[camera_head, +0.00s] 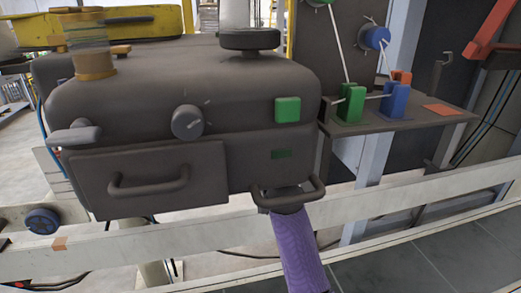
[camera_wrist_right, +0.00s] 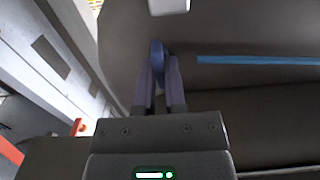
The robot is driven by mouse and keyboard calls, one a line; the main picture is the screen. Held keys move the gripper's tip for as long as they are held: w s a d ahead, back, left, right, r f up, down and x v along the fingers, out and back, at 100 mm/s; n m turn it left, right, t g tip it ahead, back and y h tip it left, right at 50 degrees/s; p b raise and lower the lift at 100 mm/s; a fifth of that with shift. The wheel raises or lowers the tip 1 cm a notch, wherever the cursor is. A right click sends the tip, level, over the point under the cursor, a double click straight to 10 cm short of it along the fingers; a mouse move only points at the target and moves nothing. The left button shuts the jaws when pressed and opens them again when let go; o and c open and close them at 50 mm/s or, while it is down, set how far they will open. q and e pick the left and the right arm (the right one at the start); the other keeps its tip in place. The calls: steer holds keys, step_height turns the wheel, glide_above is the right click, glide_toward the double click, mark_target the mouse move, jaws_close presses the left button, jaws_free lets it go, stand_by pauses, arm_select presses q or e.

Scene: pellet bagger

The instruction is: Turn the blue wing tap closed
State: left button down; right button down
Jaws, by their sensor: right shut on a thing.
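The blue wing tap (camera_wrist_right: 157,49) shows in the right wrist view as a narrow, upright blue piece against a dark grey surface. My right gripper (camera_wrist_right: 158,72) is shut on it, with one finger on each side. The fingers hide the lower part of the tap, and how far it is turned cannot be told. I cannot make out this tap or my right gripper in the head view. My left gripper is not in view.
The dark grey machine (camera_head: 150,100) has a round grey dial (camera_head: 187,122) and a green button (camera_head: 287,109). A purple sleeve (camera_head: 298,250) hangs below its right handle. A blue stripe (camera_wrist_right: 255,60) lies right of the tap.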

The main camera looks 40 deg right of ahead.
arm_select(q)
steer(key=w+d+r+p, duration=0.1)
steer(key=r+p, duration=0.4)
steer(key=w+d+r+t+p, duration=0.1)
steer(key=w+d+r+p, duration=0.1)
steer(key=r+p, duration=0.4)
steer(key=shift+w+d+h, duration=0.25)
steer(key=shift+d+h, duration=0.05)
arm_select(e)
steer(key=shift+s+d+f+m, duration=0.1)
steer(key=shift+m, duration=4.35)
steer(key=shift+d+f+m, duration=0.1)
steer(key=shift+m, duration=4.35)
steer(key=c, duration=0.7)
jaws_free()
